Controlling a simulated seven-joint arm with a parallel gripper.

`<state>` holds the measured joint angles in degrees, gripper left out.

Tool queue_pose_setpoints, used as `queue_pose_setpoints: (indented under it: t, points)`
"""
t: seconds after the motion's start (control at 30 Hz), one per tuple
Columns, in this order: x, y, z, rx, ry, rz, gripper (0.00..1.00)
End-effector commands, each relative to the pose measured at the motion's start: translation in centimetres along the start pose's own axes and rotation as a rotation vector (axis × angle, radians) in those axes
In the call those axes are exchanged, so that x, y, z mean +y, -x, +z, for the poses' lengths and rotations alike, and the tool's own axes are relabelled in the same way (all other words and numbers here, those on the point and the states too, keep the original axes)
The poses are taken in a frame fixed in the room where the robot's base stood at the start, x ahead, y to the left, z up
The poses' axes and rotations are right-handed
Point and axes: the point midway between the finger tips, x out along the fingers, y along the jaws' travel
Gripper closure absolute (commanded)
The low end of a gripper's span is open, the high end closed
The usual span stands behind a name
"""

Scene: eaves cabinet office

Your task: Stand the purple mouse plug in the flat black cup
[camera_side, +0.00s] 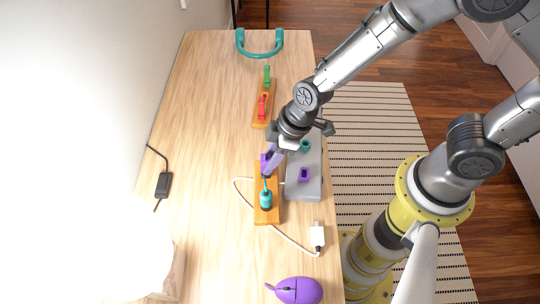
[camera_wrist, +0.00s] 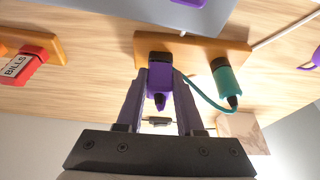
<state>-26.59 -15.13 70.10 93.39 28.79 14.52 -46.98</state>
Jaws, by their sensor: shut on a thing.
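The purple mouse plug (camera_wrist: 160,78) is between the two fingers of my gripper (camera_wrist: 160,95), which is shut on it. In the side view, my gripper (camera_side: 270,162) is over the far end of the near orange board (camera_side: 262,216). The flat black cup (camera_wrist: 159,57) shows as a dark piece against the orange board in the wrist view. The plug's end meets it there; how deep it sits I cannot tell. The plug looks roughly upright. The purple mouse (camera_side: 298,290) lies at the near end of the desk.
A teal plug (camera_side: 266,201) stands on the same board, close beside my gripper, with a teal cord. A grey box (camera_side: 303,190) with purple and teal sockets is just right. A white adapter (camera_side: 317,236) and cable lie nearer. The left desk is mostly clear.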

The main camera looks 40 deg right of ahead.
Motion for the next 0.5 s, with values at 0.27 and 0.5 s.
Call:
queue_pose_setpoints:
  t: [0.27,0.5]
  points:
    - [0.01,-0.22,0.06,0.001,0.0,0.001,0.39]
    - [0.01,-0.22,0.07,0.0,0.0,0.0,0.29]
